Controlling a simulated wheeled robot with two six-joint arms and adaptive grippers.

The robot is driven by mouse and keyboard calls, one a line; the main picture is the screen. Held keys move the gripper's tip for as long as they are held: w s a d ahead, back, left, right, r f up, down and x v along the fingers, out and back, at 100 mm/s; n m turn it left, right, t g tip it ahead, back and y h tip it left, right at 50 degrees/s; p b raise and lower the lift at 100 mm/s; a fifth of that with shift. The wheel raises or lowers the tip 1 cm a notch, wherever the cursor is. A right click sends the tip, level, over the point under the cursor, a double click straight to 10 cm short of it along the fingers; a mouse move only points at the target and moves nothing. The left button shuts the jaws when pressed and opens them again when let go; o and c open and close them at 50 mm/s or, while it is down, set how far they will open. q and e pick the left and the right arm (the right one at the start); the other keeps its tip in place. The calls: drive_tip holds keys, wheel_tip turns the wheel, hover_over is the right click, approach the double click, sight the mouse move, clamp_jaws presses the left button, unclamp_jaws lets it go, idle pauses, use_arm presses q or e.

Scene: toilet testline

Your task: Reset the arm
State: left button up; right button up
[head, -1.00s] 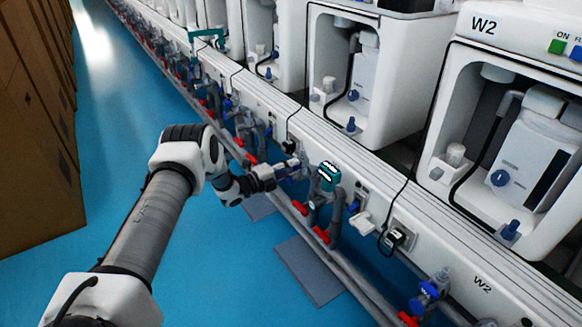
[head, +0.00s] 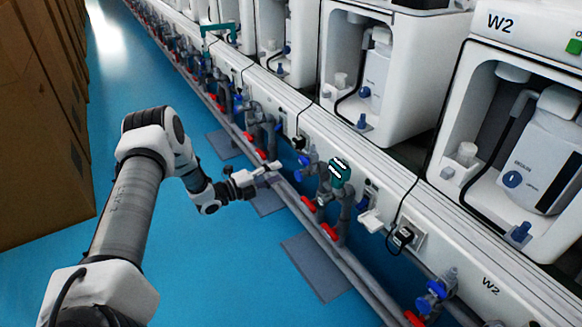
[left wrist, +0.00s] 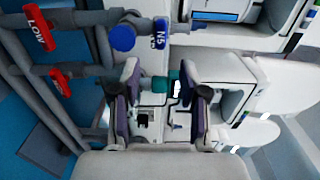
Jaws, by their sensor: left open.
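My left arm reaches in from the left in the head view. Its gripper (head: 268,172) is open and empty, short of the pipes and valves on the test line, with a gap to the blue valve handle (head: 304,160). In the left wrist view the two fingers of my left gripper (left wrist: 160,100) stand apart. A teal device (left wrist: 160,84) shows between and beyond them, and a blue handle (left wrist: 124,38) lies above. The teal device (head: 339,170) also shows in the head view, right of the gripper. My right gripper is not in view.
Red valve handles (head: 308,204) sit along the grey lower pipe. White toilet test stations (head: 385,65) line the bench on the right. Brown cardboard boxes (head: 35,130) stand on the left.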

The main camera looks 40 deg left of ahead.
use_arm(q)
drive_tip(key=shift+v, duration=1.1)
